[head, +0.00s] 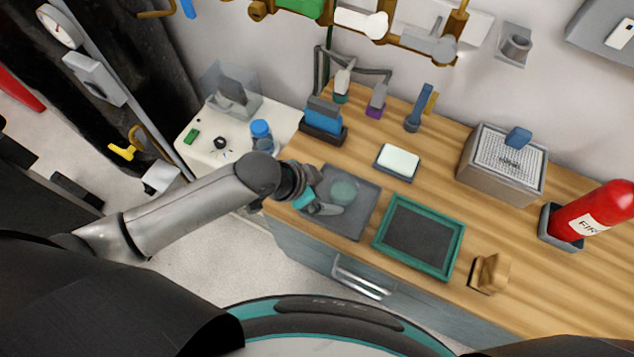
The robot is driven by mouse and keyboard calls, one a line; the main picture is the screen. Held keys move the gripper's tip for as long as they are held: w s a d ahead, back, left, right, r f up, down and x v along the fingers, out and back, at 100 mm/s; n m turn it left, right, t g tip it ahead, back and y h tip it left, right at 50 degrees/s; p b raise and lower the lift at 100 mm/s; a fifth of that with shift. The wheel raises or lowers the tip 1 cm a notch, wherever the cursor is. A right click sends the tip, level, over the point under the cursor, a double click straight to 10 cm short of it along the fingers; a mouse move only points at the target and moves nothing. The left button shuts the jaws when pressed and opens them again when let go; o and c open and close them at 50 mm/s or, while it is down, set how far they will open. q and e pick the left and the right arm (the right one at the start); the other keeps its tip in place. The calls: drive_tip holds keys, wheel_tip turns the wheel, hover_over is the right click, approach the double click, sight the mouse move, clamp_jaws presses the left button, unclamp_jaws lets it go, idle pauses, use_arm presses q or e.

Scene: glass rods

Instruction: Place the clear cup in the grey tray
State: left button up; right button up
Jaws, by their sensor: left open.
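The grey tray (364,217) lies flat on the wooden bench near its front left edge. A round, see-through, slightly greenish thing, which looks like the clear cup (344,190), stands within the tray's outline, towards its back middle. My left gripper (327,200) is over the left part of the tray, open, close to the cup's near left side. I cannot tell whether a finger touches the cup. The gripper and wrist hide the tray's left edge. My right gripper is not in view.
A green-framed tray (461,243) lies right of the grey tray, with a wooden block (489,273) beyond it. A white-topped pad (397,160) and a blue-topped holder (323,120) stand behind. A metal box (490,180) and red extinguisher (590,212) are at the right.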

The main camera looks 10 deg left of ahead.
use_arm(q)
drive_tip(key=v, duration=0.3)
idle(0.6)
